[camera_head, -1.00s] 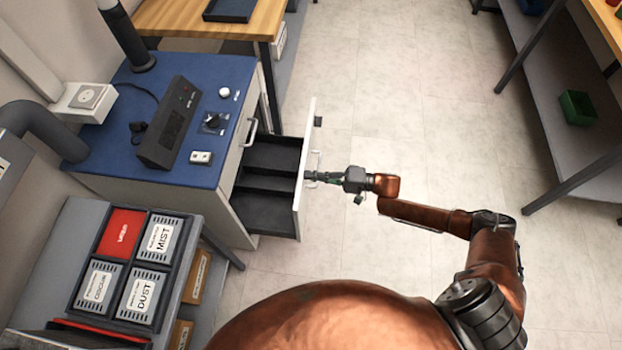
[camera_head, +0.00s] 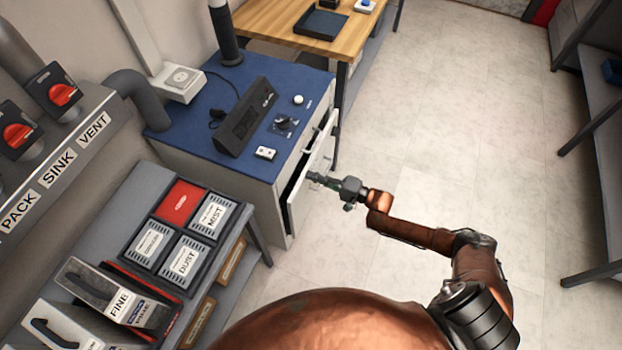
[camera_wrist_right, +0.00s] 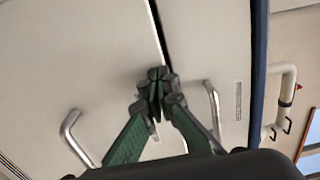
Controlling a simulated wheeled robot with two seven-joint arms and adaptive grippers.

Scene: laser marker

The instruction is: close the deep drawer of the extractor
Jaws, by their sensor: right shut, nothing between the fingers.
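The extractor is a white cabinet with a blue top (camera_head: 200,135). Its deep drawer (camera_head: 322,150) stands slightly out, with a narrow dark gap behind its white front in the head view. In the right wrist view the drawer front (camera_wrist_right: 50,70) fills the left side, with a metal handle (camera_wrist_right: 75,140). A dark gap parts it from the panel with another handle (camera_wrist_right: 213,105). My right gripper (camera_head: 312,177) is shut and empty at the outside of the drawer front; its fingertips (camera_wrist_right: 157,80) are near the gap, and contact is unclear. My left gripper is out of view.
A grey shelf with filter boxes (camera_head: 183,232) stands left of the extractor. A wooden table with a dark tray (camera_head: 320,24) is behind it. The floor (camera_head: 450,130) to the right is clear up to a grey shelf unit (camera_head: 600,140).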

